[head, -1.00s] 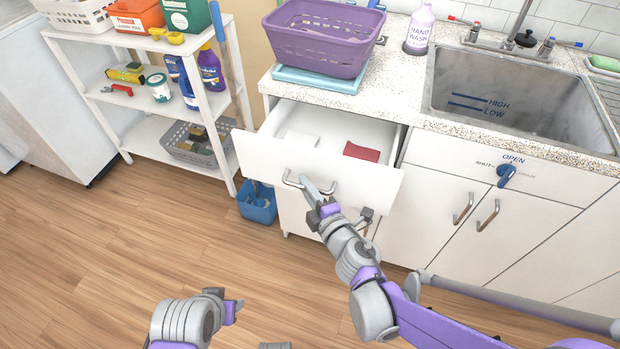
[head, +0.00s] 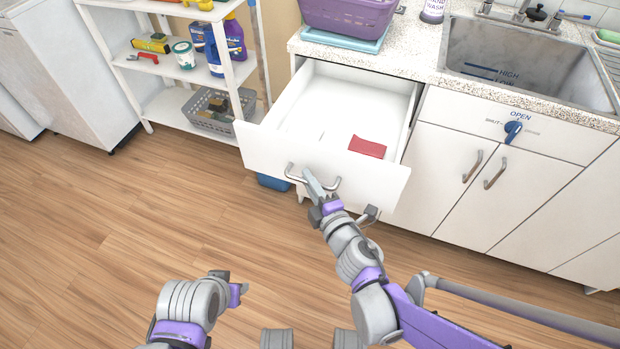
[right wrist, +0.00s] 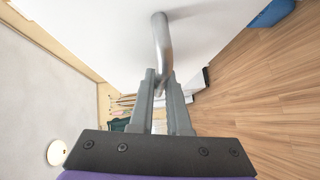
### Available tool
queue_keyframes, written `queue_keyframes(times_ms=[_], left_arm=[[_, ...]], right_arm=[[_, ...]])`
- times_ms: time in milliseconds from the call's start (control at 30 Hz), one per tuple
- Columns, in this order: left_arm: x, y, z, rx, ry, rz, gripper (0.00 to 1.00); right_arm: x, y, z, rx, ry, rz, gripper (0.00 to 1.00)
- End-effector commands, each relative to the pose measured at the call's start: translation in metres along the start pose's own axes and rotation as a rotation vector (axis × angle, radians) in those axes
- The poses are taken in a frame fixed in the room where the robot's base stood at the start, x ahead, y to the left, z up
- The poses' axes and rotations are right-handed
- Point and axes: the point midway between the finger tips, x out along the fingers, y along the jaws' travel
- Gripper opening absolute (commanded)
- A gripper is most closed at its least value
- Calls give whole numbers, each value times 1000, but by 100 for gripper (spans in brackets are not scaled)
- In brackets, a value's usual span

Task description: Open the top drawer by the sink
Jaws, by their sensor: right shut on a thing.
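The top drawer (head: 270,155) by the sink (head: 520,75) stands pulled well out of the white cabinet. A red folded cloth (head: 367,147) and a white item that is hard to make out lie in it. My right gripper (head: 314,184) is shut on the drawer's metal handle (head: 333,186) at the drawer front. In the right wrist view the handle (right wrist: 162,40) runs down between the two fingers (right wrist: 160,85). My left gripper (head: 238,292) is low in the head view, away from the drawer, and its fingers are not clear.
A purple basket (head: 345,14) on a blue tray (head: 340,42) stands on the counter above the drawer. A white shelf rack (head: 190,72) with bottles stands to the left. A blue caddy (head: 272,182) sits partly hidden under the drawer. The wood floor in front is clear.

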Motion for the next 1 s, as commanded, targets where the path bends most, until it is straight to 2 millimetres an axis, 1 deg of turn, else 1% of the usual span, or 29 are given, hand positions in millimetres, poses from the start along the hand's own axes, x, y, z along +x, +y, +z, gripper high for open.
queue_keyframes(times_ms=[367,400,467,500,533,833,933,1000], left_arm=[[0,0,0,0,0,0,45],[0,0,0,0,0,0,45],[0,0,0,0,0,0,45],[0,0,0,0,0,0,45],[0,0,0,0,0,0,45],[0,0,0,0,0,0,45],[-1,0,0,0,0,0,45],[-2,0,0,0,1,0,45]], right_arm=[[0,0,0,0,1,0,0],[0,0,0,0,1,0,22],[0,0,0,0,1,0,33],[0,0,0,0,1,0,40],[0,0,0,0,1,0,44],[-1,0,0,0,1,0,44],[-9,0,0,0,0,1,44],[-19,1,0,0,0,1,44]])
